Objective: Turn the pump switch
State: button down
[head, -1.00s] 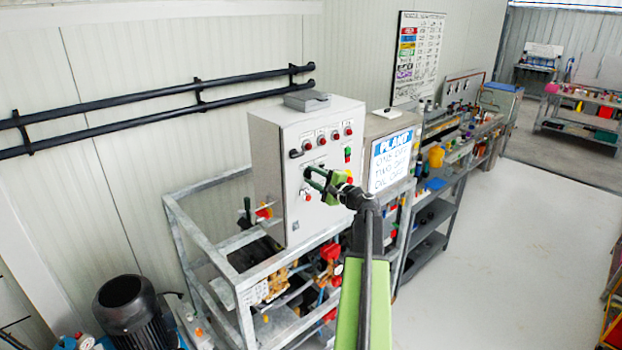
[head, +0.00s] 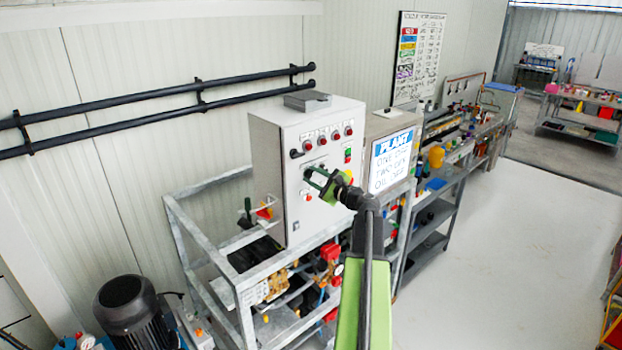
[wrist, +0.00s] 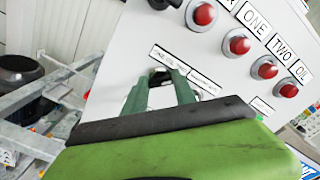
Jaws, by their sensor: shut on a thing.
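The control cabinet (head: 275,180) is a pale grey box on a metal frame, its panel facing right. My gripper (head: 313,176) is at the middle of that panel, partly covering it. In the wrist view, its two green fingers (wrist: 160,82) reach to the panel and are shut on a small dark switch knob (wrist: 159,76), mostly hidden between the tips. A printed label strip (wrist: 185,70) runs above and beside the knob. The knob's pointing direction cannot be read clearly.
Several red buttons (wrist: 240,44) sit above the knob, labelled ONE, TWO and OIL. A black handle (head: 295,153) is at the panel's upper left. A PLANT sign (head: 391,160) stands to the right. The floor (head: 490,250) at the right is clear.

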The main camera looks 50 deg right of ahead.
jog(key=c, duration=1)
grip_release()
jog(key=shift+d, duration=0.1)
jog(key=shift+s, duration=0.1)
jog(key=s+a, duration=0.1)
jog(key=s, duration=1.6)
jog(key=shift+a, duration=0.2)
jog(key=shift+s, duration=0.1)
